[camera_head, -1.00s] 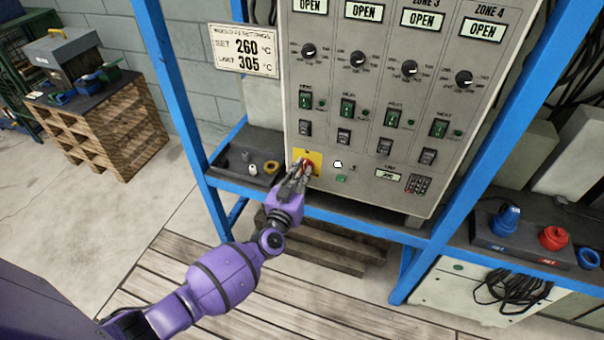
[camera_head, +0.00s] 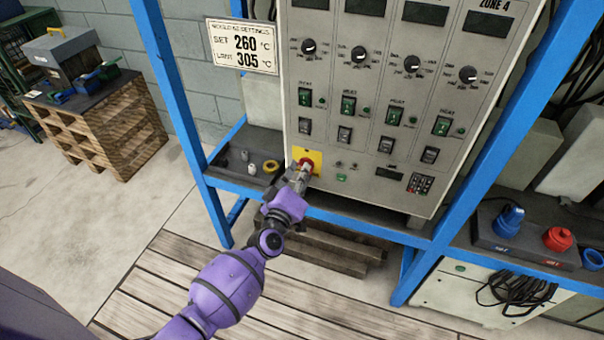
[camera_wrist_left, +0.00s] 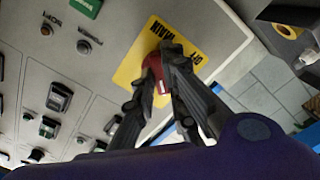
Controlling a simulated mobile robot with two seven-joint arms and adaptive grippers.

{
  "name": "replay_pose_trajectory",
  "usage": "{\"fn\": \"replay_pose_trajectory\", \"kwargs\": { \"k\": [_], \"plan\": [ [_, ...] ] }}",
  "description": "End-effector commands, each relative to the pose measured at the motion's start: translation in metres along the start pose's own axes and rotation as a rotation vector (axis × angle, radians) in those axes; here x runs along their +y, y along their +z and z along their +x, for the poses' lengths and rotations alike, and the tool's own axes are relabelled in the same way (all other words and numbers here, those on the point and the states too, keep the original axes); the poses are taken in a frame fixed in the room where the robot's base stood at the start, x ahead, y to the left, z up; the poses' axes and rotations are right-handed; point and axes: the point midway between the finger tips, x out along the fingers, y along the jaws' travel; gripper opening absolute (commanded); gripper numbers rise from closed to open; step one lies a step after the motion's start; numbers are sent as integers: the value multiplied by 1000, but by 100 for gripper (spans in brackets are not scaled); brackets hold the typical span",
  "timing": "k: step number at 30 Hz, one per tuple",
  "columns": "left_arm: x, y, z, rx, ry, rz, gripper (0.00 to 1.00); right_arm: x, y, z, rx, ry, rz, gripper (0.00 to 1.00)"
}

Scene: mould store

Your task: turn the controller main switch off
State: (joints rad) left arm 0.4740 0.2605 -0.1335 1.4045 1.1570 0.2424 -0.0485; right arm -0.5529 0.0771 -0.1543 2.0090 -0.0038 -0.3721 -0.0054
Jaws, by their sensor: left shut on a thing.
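The controller (camera_head: 395,120) is a light grey panel with knobs and rocker switches. Its displays are dark in the head view. The red main switch (camera_head: 306,165) sits on a yellow plate (camera_head: 316,156) at the panel's lower left. My left gripper (camera_head: 300,174) is at the switch, with its fingers shut on the red handle. In the left wrist view the red handle (camera_wrist_left: 157,72) lies between the dark fingers, in front of the yellow plate (camera_wrist_left: 190,42) marked MAIN. The fingers hide part of the handle. My right gripper is not in view.
A blue frame (camera_head: 180,110) surrounds the controller, with an upright to its left and another to its right. A shelf at left holds small parts and a yellow ring (camera_head: 270,166). Blue and red connectors (camera_head: 557,238) stand at right. A wooden pallet stack (camera_head: 100,125) stands far left.

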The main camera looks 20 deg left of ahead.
Motion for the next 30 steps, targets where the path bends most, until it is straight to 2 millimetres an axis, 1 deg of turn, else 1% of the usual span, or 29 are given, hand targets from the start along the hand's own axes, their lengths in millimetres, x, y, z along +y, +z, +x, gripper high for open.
{"fn": "replay_pose_trajectory", "kwargs": {
  "k": [1,7,16,24,30],
  "plan": [
    [-2,2,-1,0,-3,-47,0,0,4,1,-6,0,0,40],
    [-2,2,-1,0,-3,-236,0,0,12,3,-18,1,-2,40],
    [-2,2,-1,-2,-2,-495,0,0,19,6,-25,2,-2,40],
    [-2,2,-1,-1,-2,-652,0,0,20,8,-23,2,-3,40],
    [-1,2,-1,-1,-2,-712,0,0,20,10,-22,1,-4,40]
  ]
}}
